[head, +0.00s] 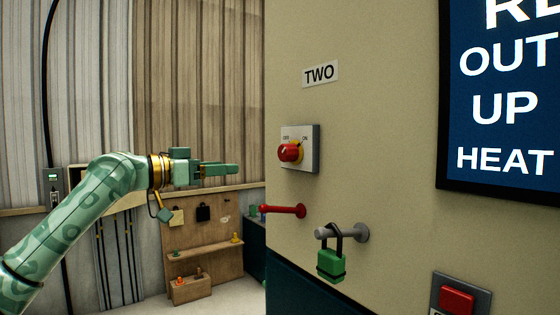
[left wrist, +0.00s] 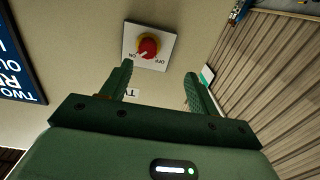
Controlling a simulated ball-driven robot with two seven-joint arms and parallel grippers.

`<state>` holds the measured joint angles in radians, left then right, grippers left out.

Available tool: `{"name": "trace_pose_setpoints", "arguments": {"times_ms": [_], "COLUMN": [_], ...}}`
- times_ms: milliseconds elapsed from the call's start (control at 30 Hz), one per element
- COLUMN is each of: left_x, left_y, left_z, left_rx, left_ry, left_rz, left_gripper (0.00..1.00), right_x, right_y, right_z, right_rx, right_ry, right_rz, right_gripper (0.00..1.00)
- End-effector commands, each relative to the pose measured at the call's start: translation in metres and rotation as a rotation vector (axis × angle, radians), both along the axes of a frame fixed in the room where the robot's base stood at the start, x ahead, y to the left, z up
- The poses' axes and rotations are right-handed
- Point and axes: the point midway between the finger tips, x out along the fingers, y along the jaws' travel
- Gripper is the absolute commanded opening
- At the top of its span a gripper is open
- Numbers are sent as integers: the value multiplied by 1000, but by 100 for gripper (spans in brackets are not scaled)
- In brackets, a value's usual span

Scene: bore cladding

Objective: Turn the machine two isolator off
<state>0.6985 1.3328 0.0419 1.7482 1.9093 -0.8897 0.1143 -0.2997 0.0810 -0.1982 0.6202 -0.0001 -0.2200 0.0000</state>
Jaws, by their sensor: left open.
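The machine two isolator is a light grey plate (head: 312,160) with a red knob (head: 290,152) on a yellow collar, below the "TWO" label (head: 320,74) on the beige panel. OFF is printed at its left and ON at its right; the knob's mark appears to point to ON. In the left wrist view the isolator knob (left wrist: 148,47) shows upside down, beyond the fingertips. My left gripper (head: 238,169) is open and empty, left of the knob and apart from it. In the left wrist view its two fingers (left wrist: 157,70) stand well apart. My right gripper is not in view.
A green padlock (head: 331,265) hangs on a grey peg (head: 345,233) below the isolator. A red rod (head: 285,209) sticks out to its left. A red button (head: 457,296) and a blue sign (head: 500,110) are at right. A wooden board with small items (head: 205,245) stands behind.

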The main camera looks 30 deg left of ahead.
Motion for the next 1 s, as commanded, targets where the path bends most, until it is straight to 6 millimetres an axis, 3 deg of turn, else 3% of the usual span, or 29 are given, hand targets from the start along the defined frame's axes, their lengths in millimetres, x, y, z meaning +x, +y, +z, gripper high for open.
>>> {"name": "trace_pose_setpoints", "arguments": {"times_ms": [33,100,200,400,700,1000], "left_x": [-9,-14,-7,33,102,132], "left_y": [-7,-13,-19,-36,-64,-75], "left_z": [15,24,29,32,27,24], "left_rx": [12,18,15,12,13,15], "left_ry": [-11,-19,-21,-24,-19,-18], "left_rz": [-18,-33,-42,-44,-41,-38], "left_gripper": [60,60,60,60,60,60], "right_x": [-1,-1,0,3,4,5], "right_y": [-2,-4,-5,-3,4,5], "right_z": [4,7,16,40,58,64], "right_rx": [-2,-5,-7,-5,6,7], "right_ry": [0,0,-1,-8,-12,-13], "right_rz": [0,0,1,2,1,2], "right_gripper": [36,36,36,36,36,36]}}
